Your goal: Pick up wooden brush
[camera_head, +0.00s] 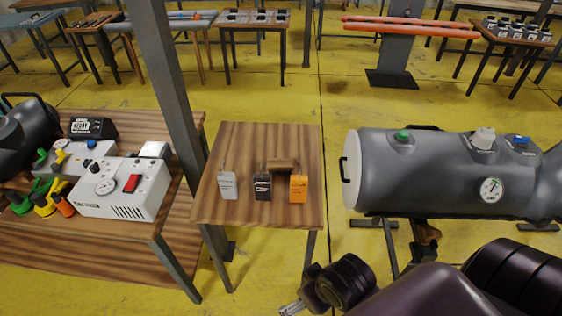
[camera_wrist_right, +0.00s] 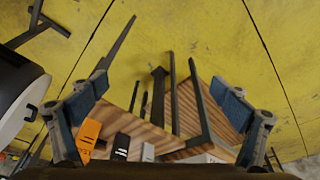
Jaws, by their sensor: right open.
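The wooden brush, a small brown block (camera_head: 283,165), lies on the small wooden table (camera_head: 240,140), behind the black and orange tags. Its lower part is partly hidden by them. I cannot make it out clearly in the right wrist view. My right gripper (camera_head: 292,307) is low at the bottom of the head view, in front of the table and apart from the brush. In the right wrist view its two blue-padded fingers (camera_wrist_right: 156,104) are spread wide with nothing between them in contact. My left gripper is not in view.
White (camera_head: 228,186), black (camera_head: 262,187) and orange (camera_head: 299,188) tags are at the table's front. A post (camera_head: 165,80) and a workbench with a white gauge box (camera_head: 125,188) stand left.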

